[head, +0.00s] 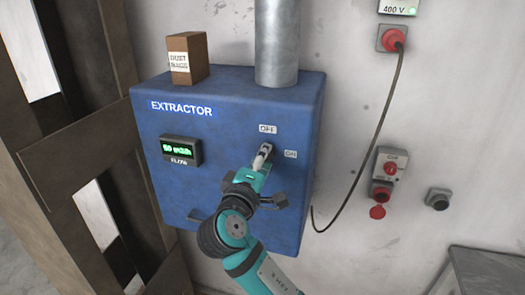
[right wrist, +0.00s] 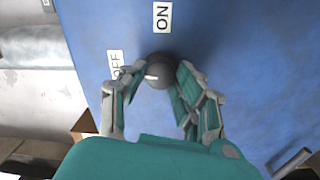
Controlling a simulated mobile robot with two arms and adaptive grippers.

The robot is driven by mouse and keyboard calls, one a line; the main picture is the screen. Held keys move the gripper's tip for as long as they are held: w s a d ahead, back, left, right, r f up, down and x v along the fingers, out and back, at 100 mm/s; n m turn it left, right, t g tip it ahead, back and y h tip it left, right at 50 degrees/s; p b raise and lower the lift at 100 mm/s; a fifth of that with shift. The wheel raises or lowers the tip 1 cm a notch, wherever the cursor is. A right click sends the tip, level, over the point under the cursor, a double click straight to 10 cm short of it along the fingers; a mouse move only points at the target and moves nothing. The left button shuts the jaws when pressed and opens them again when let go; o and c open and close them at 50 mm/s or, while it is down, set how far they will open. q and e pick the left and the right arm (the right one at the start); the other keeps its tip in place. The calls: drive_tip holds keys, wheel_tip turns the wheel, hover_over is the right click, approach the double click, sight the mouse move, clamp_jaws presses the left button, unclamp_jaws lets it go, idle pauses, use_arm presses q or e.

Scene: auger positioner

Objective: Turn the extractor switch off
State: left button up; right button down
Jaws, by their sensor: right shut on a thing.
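The extractor is a blue wall box (head: 232,190) marked EXTRACTOR, with an OFF label (head: 267,129) and an ON label (head: 290,154) on its front. My right gripper (head: 263,158) reaches up to the front just below OFF and left of ON, and hides most of the switch there. In the right wrist view the switch is a dark round knob (right wrist: 160,74) between the fingers of my right gripper (right wrist: 155,88), which is shut on it. A pale mark shows on the knob's left side, but its exact setting is unclear. My left gripper is not in view.
A cardboard box (head: 187,62) and a grey pipe (head: 278,40) stand on top of the extractor. A green-lit flow display (head: 181,150) is on its front left. Wooden framing (head: 60,150) is at left.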

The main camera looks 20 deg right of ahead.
drive_tip(key=shift+n+p, duration=0.35)
drive_tip(key=shift+n, duration=0.15)
drive_tip(key=c, duration=0.9)
unclamp_jaws()
drive_tip(key=shift+c, duration=0.2)
drive_tip(key=v, duration=1.2)
